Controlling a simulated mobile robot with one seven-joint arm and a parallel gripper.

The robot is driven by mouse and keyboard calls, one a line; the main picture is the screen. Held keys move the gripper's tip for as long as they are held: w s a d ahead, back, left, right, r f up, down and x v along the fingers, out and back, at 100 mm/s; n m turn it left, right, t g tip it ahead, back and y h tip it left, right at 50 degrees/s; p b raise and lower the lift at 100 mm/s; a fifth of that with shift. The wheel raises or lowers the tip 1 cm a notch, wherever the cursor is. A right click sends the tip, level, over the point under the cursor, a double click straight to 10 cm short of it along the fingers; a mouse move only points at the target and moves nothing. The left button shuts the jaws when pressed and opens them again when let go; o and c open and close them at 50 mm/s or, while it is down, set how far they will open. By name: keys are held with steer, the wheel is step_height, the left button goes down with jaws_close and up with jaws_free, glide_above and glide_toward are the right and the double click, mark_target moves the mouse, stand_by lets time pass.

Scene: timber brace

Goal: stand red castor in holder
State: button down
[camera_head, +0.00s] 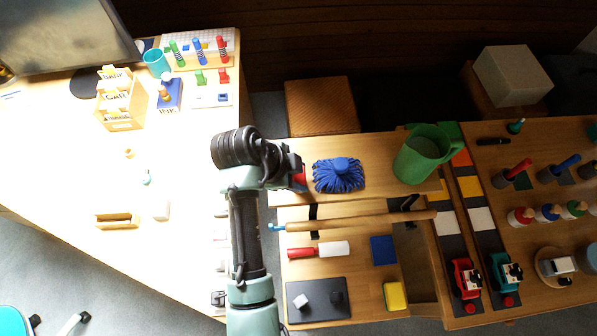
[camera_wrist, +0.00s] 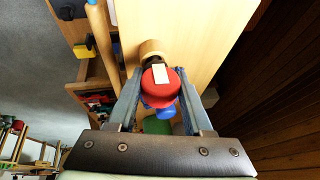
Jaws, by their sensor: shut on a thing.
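My gripper (camera_wrist: 158,82) is shut on a red, round-topped piece (camera_wrist: 160,77) with a pale rectangle on its top, which I take for the red castor. In the head view my gripper (camera_head: 290,172) is over the left end of the wooden board, and a bit of the red castor (camera_head: 299,177) shows at its tip, left of a blue mop-like thing (camera_head: 338,174). In the wrist view a tan round wooden piece (camera_wrist: 152,47) appears just beyond the castor; I cannot tell whether they touch. I cannot tell which thing is the holder.
A green jug (camera_head: 424,153) stands right of the blue thing. A long wooden rod (camera_head: 360,221) lies in front. Several round coloured pieces (camera_head: 521,216) stand at the right. A bright desk (camera_head: 70,165) with a wooden card box (camera_head: 121,108) is at the left.

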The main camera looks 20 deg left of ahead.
steer(key=shift+r, duration=0.1)
steer(key=shift+r+p, duration=0.8)
steer(key=shift+p, duration=0.05)
stand_by(0.7)
steer(key=shift+f+b, duration=0.4)
steer(key=shift+f, duration=0.6)
stand_by(1.4)
steer(key=shift+c, duration=1.2)
jaws_free()
steer(key=shift+r, duration=0.1)
